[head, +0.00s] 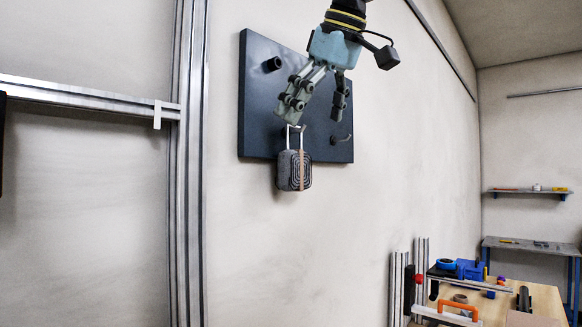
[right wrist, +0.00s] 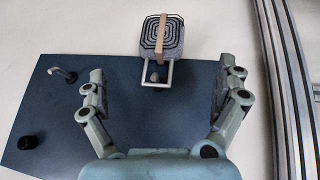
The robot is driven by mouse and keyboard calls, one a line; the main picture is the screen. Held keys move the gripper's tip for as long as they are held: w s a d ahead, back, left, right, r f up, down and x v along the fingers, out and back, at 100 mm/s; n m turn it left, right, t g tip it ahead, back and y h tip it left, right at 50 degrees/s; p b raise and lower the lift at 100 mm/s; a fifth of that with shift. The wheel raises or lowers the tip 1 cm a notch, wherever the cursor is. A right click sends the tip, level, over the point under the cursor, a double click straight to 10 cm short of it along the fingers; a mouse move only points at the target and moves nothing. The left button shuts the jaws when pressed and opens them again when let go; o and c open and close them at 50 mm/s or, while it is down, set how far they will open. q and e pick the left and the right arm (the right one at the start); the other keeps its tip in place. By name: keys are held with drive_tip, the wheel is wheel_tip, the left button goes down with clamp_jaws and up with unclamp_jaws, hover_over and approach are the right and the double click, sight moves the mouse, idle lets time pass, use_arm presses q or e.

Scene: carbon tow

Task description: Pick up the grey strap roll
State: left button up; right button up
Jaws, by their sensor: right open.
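The grey strap roll (head: 288,172) is a wound, rounded block with a tan band across it and a pale wire handle on top. It hangs by that handle at the lower edge of a dark wall board (head: 262,110). In the right wrist view the roll (right wrist: 150,40) is at the top centre, with its handle around a peg. My right gripper (head: 312,112) is open and empty in front of the board, above the roll. In the right wrist view its fingers (right wrist: 165,75) are spread wide, with the handle between and beyond their tips. My left gripper is not in view.
The board also carries a free dark peg (head: 272,64) and a bent metal hook (head: 341,139). A vertical metal rail (head: 190,170) runs up the wall to the left. A cluttered wooden bench (head: 540,298) stands at lower right. The wall below the roll is bare.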

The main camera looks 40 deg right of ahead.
sight(300, 150)
drive_tip(key=x, duration=0.4)
drive_tip(key=shift+w+d, duration=0.1)
drive_tip(key=shift+w+f, duration=0.4)
drive_tip(key=shift+f, duration=0.2)
drive_tip(key=x, duration=0.4)
drive_tip(key=shift+w+p, duration=0.3)
drive_tip(key=shift+p, duration=0.05)
drive_tip(key=shift+s+r, duration=0.15)
drive_tip(key=shift+s, duration=0.05)
drive_tip(key=shift+c, duration=0.8)
drive_tip(key=c, duration=1.2)
